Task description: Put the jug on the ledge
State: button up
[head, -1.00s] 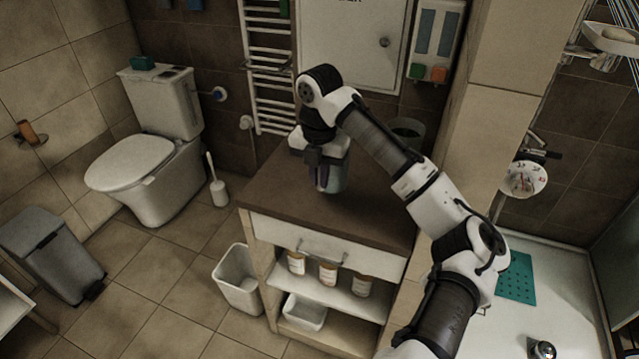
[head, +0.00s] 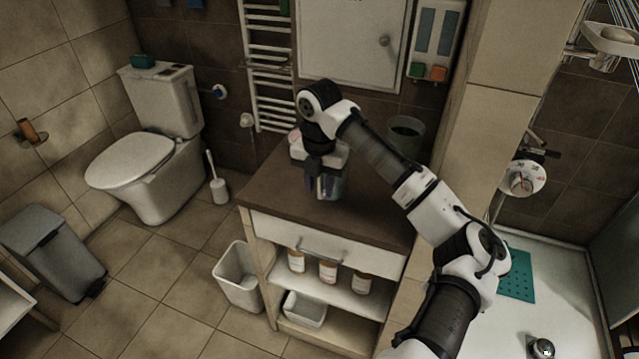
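A small grey-green vessel (head: 333,188), which looks like the jug, stands at my gripper (head: 322,186) over the brown top of the cabinet (head: 375,215). My gripper points down, with its fingers at the front and left of the vessel. The fingers and wrist hide much of it, so I cannot tell whether they are closed on it or whether it rests on the top. A dark green-grey cup-like vessel (head: 405,134) stands at the back right of the cabinet top. I cannot tell which surface is the ledge.
Several orange-and-white jars (head: 328,272) stand on the cabinet's shelf, above a white bin (head: 304,309). A tiled pillar (head: 490,90) rises at the right, beside the shower tray (head: 570,290). A towel radiator (head: 268,70) is behind. The cabinet top's front is clear.

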notch_tip(320, 180, up, 12)
jog(key=shift+r+b, duration=0.1)
jog(key=shift+b, duration=0.75)
